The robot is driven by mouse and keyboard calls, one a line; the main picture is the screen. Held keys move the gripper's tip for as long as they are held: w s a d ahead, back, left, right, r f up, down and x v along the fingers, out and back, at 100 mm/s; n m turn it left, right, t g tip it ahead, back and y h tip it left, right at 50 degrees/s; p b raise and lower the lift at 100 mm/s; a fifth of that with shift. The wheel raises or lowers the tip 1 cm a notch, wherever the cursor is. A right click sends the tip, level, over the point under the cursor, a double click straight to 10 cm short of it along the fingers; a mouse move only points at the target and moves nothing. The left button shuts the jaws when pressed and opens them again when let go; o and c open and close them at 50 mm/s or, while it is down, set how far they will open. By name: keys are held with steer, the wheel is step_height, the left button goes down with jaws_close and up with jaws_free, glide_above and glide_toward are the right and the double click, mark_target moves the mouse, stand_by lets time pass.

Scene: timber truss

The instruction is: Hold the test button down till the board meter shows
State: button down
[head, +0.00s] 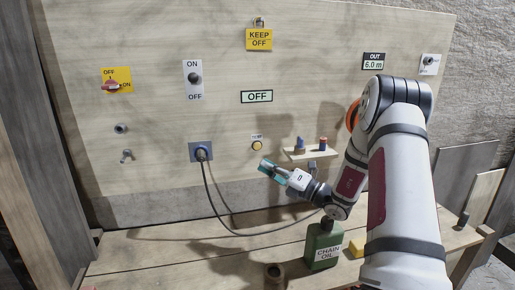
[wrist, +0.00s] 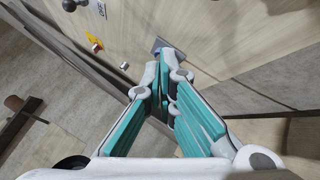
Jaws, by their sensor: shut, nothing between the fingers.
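The test button (head: 257,146) is a small round yellow button on the upright wooden board (head: 300,60), with a small label above it. The board meter (head: 256,97) is a pale rectangle above the button and reads "OFF". My gripper (head: 264,164) is shut and empty, just below and right of the button in the head view. I cannot tell how far its fingertips are from the board. In the wrist view, the teal-padded fingers (wrist: 162,62) come together near a bluish fitting on the board. The button does not show there; the fingers may hide it.
A small shelf (head: 309,155) holding blue and red items is to the right. A green chain oil can (head: 323,246) stands on the bench below my arm. A red-handled rotary switch (head: 113,87) is at upper left.

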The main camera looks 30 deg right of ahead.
mark_target(257, 146)
steer(key=shift+w, duration=0.1)
steer(key=w+d+b, duration=0.2)
steer(key=w+b, duration=0.3)
steer(key=w, duration=0.3)
steer(key=shift+w+d, duration=0.15)
steer(key=shift+d, duration=0.05)
steer(key=shift+w, duration=0.1)
stand_by(1.5)
steer(key=shift+w+d, duration=0.15)
steer(key=shift+w, duration=0.15)
